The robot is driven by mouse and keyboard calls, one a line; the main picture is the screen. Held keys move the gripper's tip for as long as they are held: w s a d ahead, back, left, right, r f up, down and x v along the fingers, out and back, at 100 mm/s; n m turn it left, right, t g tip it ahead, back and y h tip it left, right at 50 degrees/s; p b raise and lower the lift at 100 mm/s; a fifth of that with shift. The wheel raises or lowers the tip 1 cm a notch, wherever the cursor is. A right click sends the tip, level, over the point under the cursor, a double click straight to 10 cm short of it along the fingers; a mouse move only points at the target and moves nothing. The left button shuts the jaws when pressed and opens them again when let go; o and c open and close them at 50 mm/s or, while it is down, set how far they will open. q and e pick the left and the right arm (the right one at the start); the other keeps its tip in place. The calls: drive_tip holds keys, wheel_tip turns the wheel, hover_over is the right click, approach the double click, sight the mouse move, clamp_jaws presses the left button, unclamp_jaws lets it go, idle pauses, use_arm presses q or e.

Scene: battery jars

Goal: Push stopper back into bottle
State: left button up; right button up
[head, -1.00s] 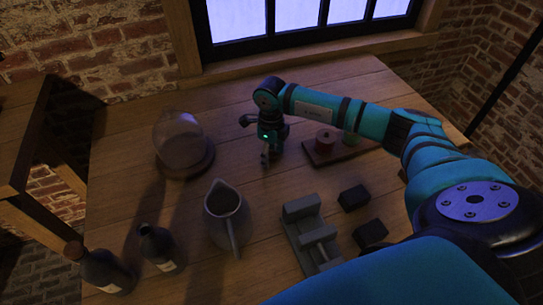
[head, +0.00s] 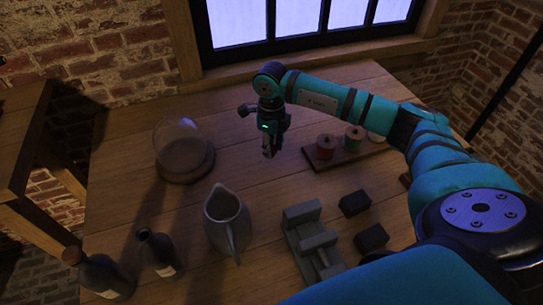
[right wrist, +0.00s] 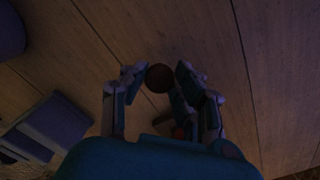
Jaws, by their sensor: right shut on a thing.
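My right gripper (head: 268,152) points down above the middle back of the table. In the right wrist view, its fingers (right wrist: 158,74) are shut on a small round brown stopper (right wrist: 160,78). In the head view the stopper is too small and dark to make out. A dark bottle (head: 162,256) with a pale label stands upright at the front left; its neck looks open. Left of it stands another dark bottle (head: 104,278) with a brown top. The right gripper is far from both bottles. My left gripper is not in view.
A grey jug (head: 226,222) stands between the bottles and a grey vise (head: 310,236). Two dark blocks (head: 354,203) lie right of the vise. A glass dome (head: 181,145) stands back left. A board with spools (head: 325,146) lies right of my gripper.

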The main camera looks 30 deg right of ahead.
wheel_tip(320, 180, up, 5)
drive_tip(key=shift+r, duration=0.1)
idle(0.6)
